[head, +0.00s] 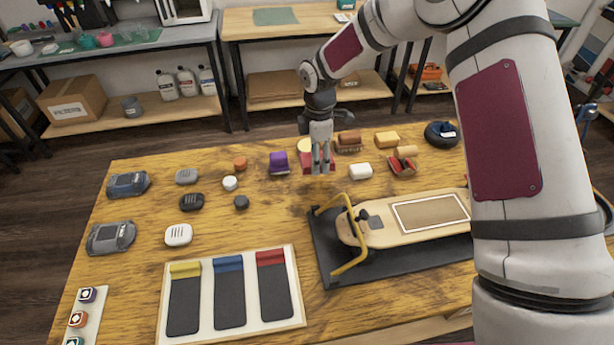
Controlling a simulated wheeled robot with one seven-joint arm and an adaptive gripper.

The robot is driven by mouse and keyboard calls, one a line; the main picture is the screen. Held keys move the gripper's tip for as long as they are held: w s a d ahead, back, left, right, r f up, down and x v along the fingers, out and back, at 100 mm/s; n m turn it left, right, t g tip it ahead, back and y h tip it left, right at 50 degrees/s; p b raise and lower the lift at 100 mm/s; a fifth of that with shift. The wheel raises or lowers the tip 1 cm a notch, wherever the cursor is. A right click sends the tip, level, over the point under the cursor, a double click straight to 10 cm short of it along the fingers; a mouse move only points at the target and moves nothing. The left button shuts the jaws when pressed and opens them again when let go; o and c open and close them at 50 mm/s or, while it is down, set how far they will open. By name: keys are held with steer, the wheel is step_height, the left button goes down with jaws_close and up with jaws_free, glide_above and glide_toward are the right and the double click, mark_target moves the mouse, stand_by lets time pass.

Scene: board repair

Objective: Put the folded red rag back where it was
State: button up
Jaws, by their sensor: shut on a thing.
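My gripper (320,168) points down over the far middle part of the wooden table. Its fingers are shut on the folded red rag (307,162), which shows as red patches on both sides of the fingers. The fingers hide the rag's middle. The rag is at or just above the tabletop; I cannot tell whether it touches.
A purple item (279,162), a white piece (360,171), a brown brush (349,140) and a red-and-tan item (402,165) surround my gripper. A skateboard deck (400,232) lies on a black stand in front. A tray (296,312) with three dark strips is front left.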

mark_target(317, 181)
steer(key=shift+f, duration=3.15)
steer(key=shift+d+f, duration=0.1)
steer(key=shift+f, duration=0.05)
steer(key=o, duration=1.1)
